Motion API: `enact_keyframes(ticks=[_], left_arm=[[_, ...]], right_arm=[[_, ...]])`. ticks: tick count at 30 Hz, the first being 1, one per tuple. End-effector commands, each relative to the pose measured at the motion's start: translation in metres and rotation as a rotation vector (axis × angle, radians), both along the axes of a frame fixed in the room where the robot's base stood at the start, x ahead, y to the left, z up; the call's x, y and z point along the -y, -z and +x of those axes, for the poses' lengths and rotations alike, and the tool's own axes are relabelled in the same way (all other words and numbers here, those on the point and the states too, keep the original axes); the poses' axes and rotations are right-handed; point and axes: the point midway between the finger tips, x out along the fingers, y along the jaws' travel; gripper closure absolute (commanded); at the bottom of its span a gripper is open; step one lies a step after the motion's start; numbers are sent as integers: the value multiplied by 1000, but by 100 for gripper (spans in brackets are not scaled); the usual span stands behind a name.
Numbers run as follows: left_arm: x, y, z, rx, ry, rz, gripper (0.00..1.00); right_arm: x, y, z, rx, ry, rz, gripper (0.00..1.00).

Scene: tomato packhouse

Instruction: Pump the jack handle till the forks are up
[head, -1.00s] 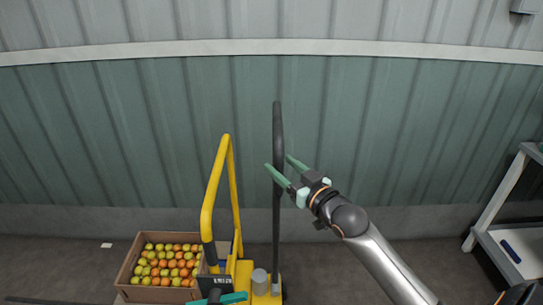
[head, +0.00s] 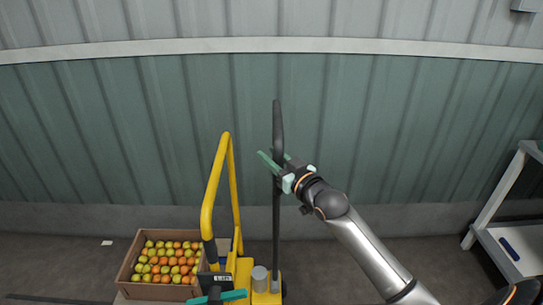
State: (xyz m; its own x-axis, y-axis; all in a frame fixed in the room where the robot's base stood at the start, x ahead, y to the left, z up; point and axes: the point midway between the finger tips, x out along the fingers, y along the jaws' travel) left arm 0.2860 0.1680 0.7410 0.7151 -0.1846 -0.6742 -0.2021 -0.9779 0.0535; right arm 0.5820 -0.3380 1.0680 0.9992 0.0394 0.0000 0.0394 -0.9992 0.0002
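The jack handle (head: 277,215) is a dark upright bar with a thicker grip at its top, rising from the yellow jack (head: 245,270). My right gripper (head: 273,158) is at the lower end of the thick grip. Its green fingers look apart, one passing in front of the bar and the other partly hidden behind it; I cannot see whether they touch it. My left gripper (head: 232,296) shows only partly at the bottom edge, in front of the jack's base, and its opening is unclear. The forks are hidden from view.
A cardboard box (head: 125,276) of red, orange and yellow-green tomatoes (head: 168,262) sits left of the jack. A yellow guard frame (head: 209,205) stands just left of the handle. A grey shelf rack (head: 497,205) is at the right. A corrugated wall (head: 120,140) closes the back.

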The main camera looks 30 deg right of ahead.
Motion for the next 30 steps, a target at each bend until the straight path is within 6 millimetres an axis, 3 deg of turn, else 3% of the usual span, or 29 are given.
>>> enact_keyframes(ticks=[1,9,30], left_arm=[[0,0,0,0,0,0,50],[0,0,0,0,1,1,50],[0,0,0,0,1,1,50]], right_arm=[[0,0,0,0,0,0,72],[0,0,0,0,0,0,100],[0,0,0,-1,0,0,100]])
